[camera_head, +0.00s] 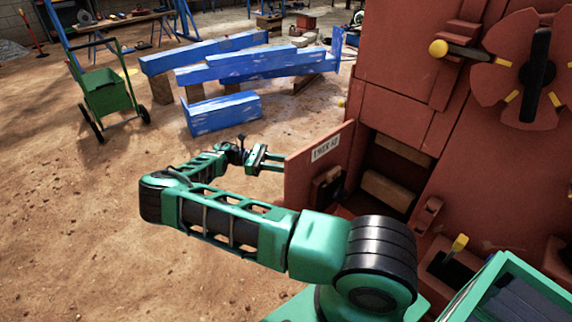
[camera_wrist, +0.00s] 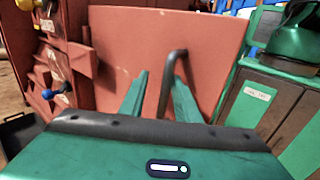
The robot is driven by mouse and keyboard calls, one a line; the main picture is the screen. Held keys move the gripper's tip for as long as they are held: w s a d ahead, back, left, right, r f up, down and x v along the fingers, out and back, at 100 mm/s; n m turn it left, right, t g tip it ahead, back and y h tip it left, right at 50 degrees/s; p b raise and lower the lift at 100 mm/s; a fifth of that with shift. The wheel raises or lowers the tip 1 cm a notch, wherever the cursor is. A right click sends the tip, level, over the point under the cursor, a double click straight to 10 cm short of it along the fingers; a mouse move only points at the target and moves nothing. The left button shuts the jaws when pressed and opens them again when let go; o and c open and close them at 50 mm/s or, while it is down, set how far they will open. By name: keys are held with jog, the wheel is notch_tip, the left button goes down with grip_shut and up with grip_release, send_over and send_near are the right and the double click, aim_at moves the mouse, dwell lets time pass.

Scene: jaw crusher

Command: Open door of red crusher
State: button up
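The red crusher (camera_head: 405,75) fills the right of the head view. Its red door (camera_head: 302,178) stands swung out from a dark opening (camera_head: 385,175), its labelled face toward the head camera. My gripper (camera_head: 268,159) is at the door's outer left side, its fingers pointing at the panel. In the wrist view the door panel (camera_wrist: 120,45) lies ahead with a dark curved handle (camera_wrist: 166,85). My gripper (camera_wrist: 160,77) is open, with the handle between its fingers and closer to the right one. I cannot tell whether a finger touches it.
Blue beams (camera_head: 225,112) lie on blocks beyond my arm. A green cart (camera_head: 103,92) stands at the left. A yellow-knobbed lever (camera_head: 440,49) and a fan-like wheel (camera_head: 535,70) are on the crusher.

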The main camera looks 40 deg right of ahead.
jog(key=v, duration=1)
jog(key=shift+w+a, duration=0.25)
jog(key=shift+w, duration=0.05)
jog(key=shift+f, duration=0.1)
